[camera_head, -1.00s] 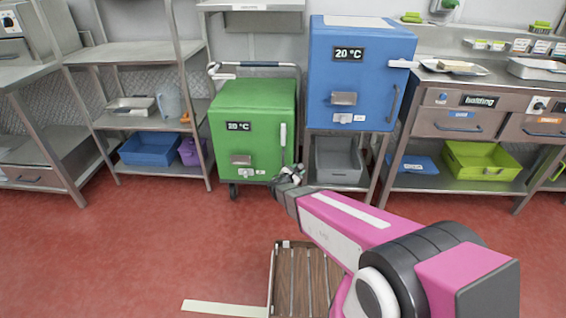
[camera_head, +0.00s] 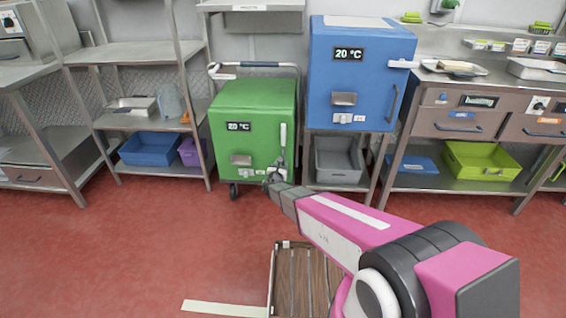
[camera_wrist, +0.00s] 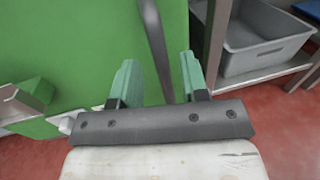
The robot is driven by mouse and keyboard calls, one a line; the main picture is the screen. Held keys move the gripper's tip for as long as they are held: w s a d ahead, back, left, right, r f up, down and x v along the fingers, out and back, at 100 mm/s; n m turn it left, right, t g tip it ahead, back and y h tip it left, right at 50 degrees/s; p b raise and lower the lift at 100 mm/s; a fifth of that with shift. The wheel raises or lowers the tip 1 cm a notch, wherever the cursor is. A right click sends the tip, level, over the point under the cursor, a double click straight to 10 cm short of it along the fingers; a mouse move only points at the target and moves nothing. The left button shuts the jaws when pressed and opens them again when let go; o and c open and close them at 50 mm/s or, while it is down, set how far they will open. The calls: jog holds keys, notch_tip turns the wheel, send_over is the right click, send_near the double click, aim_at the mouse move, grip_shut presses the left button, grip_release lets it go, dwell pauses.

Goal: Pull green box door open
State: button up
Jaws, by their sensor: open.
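The green box (camera_head: 255,105) stands on a wheeled cart, and its front door (camera_head: 222,145) is shut. A pale vertical handle (camera_head: 283,134) is at the door's right side. My gripper (camera_head: 277,172) is at the door's lower right, by the handle's lower end. In the wrist view my gripper (camera_wrist: 160,80) is open, with its two green fingers apart. The grey handle bar (camera_wrist: 155,35) runs down between the fingers in that picture, in front of the green door (camera_wrist: 80,50). I cannot tell whether a finger touches it.
A metal latch (camera_head: 240,160) sticks out low on the door. A blue box (camera_head: 365,75) stands to the right, above a grey bin (camera_head: 338,160). Shelves with a blue bin (camera_head: 150,148) are on the left. The red floor in front is clear at the left.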

jog(key=x, duration=0.3)
jog(key=shift+w, duration=0.25)
grip_shut()
jog(key=shift+s, duration=0.15)
